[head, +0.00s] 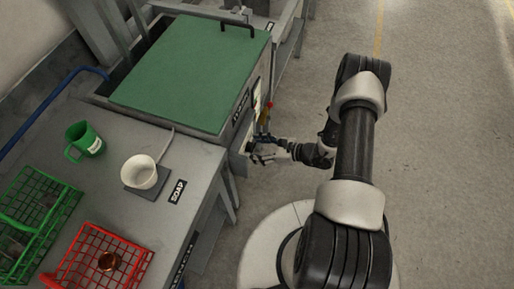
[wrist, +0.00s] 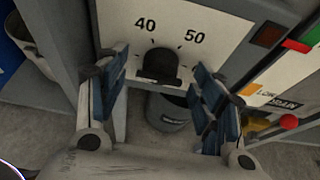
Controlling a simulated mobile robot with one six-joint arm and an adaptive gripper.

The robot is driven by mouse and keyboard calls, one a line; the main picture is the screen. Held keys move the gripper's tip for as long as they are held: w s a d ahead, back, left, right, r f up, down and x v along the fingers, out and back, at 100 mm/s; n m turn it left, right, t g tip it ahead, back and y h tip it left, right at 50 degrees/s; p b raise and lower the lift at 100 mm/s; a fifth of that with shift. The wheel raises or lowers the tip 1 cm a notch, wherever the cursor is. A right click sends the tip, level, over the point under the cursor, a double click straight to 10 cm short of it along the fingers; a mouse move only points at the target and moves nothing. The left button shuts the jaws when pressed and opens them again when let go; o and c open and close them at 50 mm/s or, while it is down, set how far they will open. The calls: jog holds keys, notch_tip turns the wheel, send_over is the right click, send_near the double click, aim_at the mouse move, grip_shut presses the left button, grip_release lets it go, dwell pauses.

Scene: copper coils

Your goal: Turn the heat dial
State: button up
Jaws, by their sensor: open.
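The heat dial (wrist: 160,65) is a black knob on a pale panel in the wrist view, with the marks 40 and 50 above it. My gripper (wrist: 163,92) is open, with one blue-padded finger to the left of the dial and one to the right. The fingers look apart from the dial. In the head view my gripper (head: 262,150) is at the front side of the machine with the green lid (head: 190,75). The dial cannot be made out in the head view.
A red button (wrist: 289,121) and labels are right of the dial. A dark bin (wrist: 168,112) stands below the panel. Floor at right is clear.

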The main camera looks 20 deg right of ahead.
jog(key=c, duration=1.1)
jog(key=m+g+y, duration=0.1)
jog(key=m, duration=0.1)
jog(key=m+g+y, duration=0.1)
jog(key=m, duration=0.2)
jog(key=m+g+y, duration=0.1)
jog(key=m+y, duration=0.1)
jog(key=m, duration=0.1)
jog(key=shift+w+d+f, duration=0.2)
jog(key=shift+w+f, duration=0.05)
jog(key=shift+w, duration=0.05)
dwell(0.5)
